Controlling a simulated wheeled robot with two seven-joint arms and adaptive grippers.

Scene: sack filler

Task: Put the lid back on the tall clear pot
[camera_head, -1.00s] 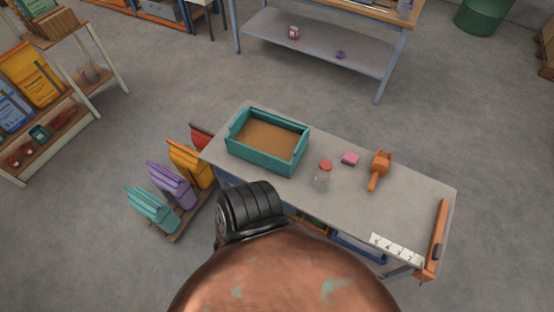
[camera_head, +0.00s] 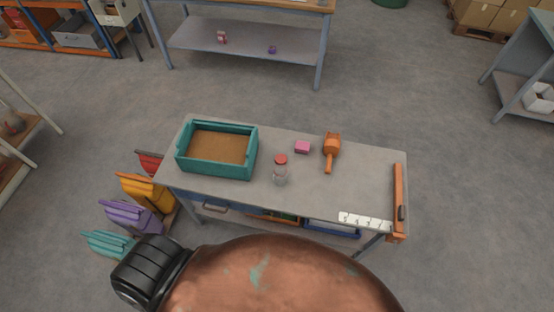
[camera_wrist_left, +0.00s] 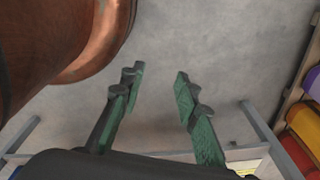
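A tall clear pot (camera_head: 280,176) stands upright on the grey workbench (camera_head: 250,190), near its middle. A red round top (camera_head: 281,160) shows at its upper end; I cannot tell how firmly it sits there. My left gripper (camera_wrist_left: 158,75) is open in the left wrist view, with dark green fingers apart and nothing between them, above the bare floor. In the head view neither gripper shows. No separate lid can be made out.
A teal tray (camera_head: 182,162) with brown contents stands left of the pot. A pink block (camera_head: 302,147), an orange tool (camera_head: 331,150), white number tiles (camera_head: 364,221) and an orange bar (camera_head: 399,200) lie to the right. Coloured sacks (camera_head: 146,192) stand left of the bench.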

